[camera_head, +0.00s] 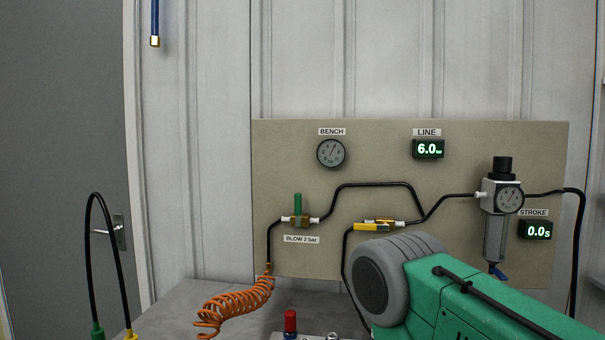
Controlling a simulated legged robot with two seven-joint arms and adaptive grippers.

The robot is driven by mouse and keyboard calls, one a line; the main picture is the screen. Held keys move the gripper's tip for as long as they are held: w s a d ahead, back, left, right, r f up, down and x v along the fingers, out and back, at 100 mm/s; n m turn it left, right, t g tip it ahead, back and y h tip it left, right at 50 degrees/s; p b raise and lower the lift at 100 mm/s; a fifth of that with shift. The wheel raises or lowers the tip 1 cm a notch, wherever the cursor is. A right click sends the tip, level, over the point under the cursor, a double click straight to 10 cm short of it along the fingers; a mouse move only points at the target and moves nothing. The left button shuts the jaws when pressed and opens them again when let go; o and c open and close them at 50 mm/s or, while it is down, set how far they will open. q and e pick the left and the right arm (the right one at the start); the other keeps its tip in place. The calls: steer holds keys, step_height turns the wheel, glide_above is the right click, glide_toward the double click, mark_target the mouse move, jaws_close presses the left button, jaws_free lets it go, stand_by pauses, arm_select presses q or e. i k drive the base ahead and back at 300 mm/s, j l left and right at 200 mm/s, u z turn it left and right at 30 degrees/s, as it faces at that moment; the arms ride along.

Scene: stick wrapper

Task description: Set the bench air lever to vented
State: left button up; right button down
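A beige panel (460,240) on the back wall carries two small valves. The left valve has a green lever (298,205) standing upright, above a label reading "BLOW 2 bar". The right valve has a yellow lever (370,227) lying nearly level, along its hose line. No label shows by the yellow lever; my arm covers the area just below it. The round BENCH gauge (331,153) is at the upper left of the panel. The LINE display (428,149) reads 6.0. A green and grey arm link of mine fills the lower right. Neither gripper shows.
A regulator with a gauge (494,210) and a STROKE display (535,230) reading 0.0 are at the panel's right. An orange coiled hose (235,303) hangs to the grey bench (180,310). A red-topped part (290,322) stands at the bottom middle.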

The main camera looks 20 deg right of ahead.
mark_target(360, 226)
steer(key=z, duration=1.25)
